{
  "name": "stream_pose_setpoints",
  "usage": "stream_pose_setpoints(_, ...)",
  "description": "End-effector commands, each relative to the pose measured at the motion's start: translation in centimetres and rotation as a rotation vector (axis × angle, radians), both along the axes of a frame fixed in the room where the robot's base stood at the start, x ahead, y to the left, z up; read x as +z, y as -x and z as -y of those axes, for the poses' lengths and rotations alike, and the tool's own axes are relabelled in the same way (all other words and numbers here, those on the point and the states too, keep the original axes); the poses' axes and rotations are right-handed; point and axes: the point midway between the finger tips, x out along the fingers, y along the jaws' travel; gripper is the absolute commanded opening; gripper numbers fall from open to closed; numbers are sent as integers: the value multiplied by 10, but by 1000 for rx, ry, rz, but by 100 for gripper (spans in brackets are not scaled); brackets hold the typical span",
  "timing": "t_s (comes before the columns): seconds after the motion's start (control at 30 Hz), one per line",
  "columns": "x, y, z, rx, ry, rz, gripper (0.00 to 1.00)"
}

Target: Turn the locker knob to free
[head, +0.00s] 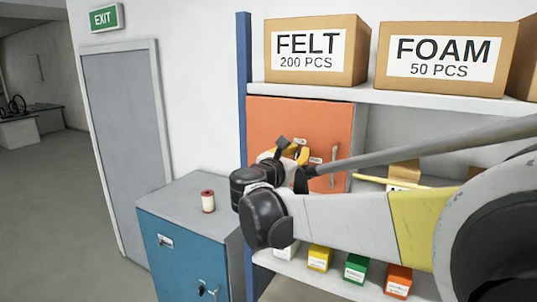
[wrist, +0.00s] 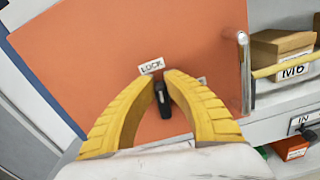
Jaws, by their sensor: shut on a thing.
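The orange locker door (head: 290,112) is closed below the upper shelf and fills much of the wrist view (wrist: 110,60). The small black knob (wrist: 163,98) sits between the yellow fingers of my gripper (wrist: 165,82), which is shut on it. The knob's long side points up towards the LOCK label (wrist: 151,66). A second label (wrist: 201,80) is mostly hidden behind the right finger. In the head view my gripper (head: 292,152) is at the locker door, and my wrist hides the knob there.
A metal door handle (head: 333,166) stands right of my gripper. Boxes marked FELT (head: 350,70) and FOAM (head: 500,80) are on the shelf above. A blue cabinet (head: 180,255) with a red-and-white spool (head: 208,201) stands at the left. Small coloured boxes (head: 355,270) line the lower shelf.

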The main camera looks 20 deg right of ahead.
Motion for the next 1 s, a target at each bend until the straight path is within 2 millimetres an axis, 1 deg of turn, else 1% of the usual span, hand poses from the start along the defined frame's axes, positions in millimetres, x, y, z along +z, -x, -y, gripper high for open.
stream_pose_setpoints(1.0, -15, 14, 12, 0, -584, 749, 0)
